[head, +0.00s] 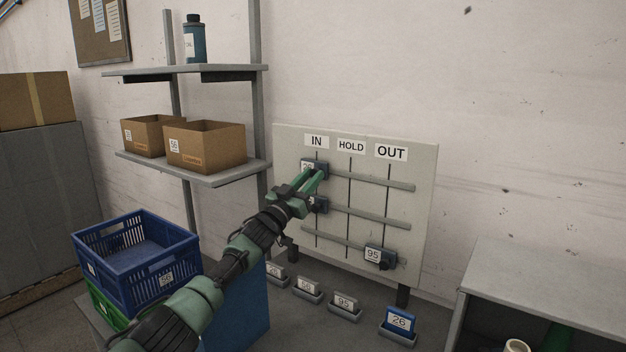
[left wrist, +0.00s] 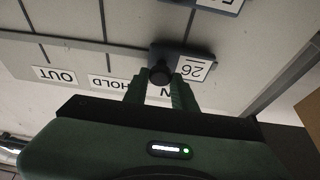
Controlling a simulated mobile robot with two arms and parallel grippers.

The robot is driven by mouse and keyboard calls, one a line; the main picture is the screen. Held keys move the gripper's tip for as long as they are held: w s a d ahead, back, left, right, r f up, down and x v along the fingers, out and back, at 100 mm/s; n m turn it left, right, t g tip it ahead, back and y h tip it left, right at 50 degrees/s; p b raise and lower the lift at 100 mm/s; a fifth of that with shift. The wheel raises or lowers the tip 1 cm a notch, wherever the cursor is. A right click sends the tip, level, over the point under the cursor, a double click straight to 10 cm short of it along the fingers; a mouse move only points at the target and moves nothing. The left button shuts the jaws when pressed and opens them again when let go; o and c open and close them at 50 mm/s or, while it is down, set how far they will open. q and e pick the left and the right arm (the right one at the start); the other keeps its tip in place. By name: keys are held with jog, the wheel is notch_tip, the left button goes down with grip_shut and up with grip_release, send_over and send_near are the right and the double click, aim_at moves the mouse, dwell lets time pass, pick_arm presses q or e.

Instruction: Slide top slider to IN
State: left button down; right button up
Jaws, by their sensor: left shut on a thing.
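The top slider (head: 309,164), a dark block with a white label, sits on the top rail under IN. In the left wrist view the slider (left wrist: 194,70) reads 26 and has a round black knob. My left gripper (head: 318,174) is shut on that knob; its fingers (left wrist: 161,84) stand on either side of it. The middle slider (head: 321,205) is under IN, partly hidden by my gripper. The bottom slider (head: 374,256), marked 95, is under OUT. My right gripper is not in view.
Small trays (head: 344,312) with number cards stand below the board, including a blue card 26 (head: 400,322). A shelf (head: 225,176) with cardboard boxes is at left. Blue and green crates (head: 140,262) stand beside my arm. A grey cabinet (head: 545,290) is at right.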

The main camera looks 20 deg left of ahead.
pick_arm(q)
jog(key=c, duration=1.3)
grip_release()
jog(key=shift+a, duration=0.2)
jog(key=shift+o, duration=0.7)
jog(key=shift+w+a, duration=0.1)
jog(key=shift+r, duration=0.25)
notch_tip(320, 180, up, 19)
jog(key=shift+r, duration=0.2)
jog(key=shift+f, duration=0.1)
